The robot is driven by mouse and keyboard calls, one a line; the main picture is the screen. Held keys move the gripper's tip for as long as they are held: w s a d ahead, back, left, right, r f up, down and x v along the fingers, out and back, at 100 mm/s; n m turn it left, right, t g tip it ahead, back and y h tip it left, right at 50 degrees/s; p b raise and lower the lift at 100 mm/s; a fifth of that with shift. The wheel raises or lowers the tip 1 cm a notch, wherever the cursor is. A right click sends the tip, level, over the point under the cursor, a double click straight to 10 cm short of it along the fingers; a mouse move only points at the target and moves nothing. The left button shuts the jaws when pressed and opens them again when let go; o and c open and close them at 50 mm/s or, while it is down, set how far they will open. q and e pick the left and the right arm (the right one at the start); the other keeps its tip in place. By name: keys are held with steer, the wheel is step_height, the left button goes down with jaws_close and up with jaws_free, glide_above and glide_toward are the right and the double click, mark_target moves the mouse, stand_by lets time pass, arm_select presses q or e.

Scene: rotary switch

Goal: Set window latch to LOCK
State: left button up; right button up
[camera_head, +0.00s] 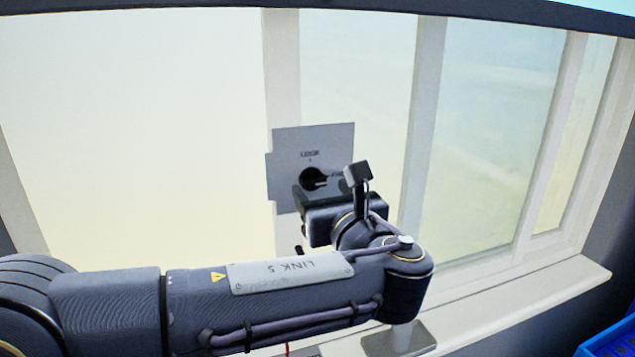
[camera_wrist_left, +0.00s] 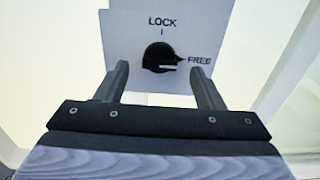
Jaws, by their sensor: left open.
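The window latch is a round black knob (camera_head: 314,178) on a light grey plate (camera_head: 290,150) fixed to the window frame. In the left wrist view the knob (camera_wrist_left: 158,57) sits in the middle of the plate (camera_wrist_left: 125,30). LOCK is printed above the knob with a short tick, and FREE is printed to its right. The knob's pale mark points right, toward FREE. My left gripper (camera_wrist_left: 160,80) is open, with one finger on either side below the knob and nothing between them. Whether the fingertips reach the knob's depth is unclear. My right gripper is not in view.
Window panes and pale upright frame bars (camera_head: 421,120) surround the plate. A white sill (camera_head: 530,297) runs along the bottom right. A blue crate (camera_head: 610,340) shows at the bottom right corner. My left arm crosses the lower part of the head view.

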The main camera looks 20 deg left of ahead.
mark_target(316, 181)
arm_select(q)
steer(key=shift+x, duration=1.45)
steer(key=c, duration=1)
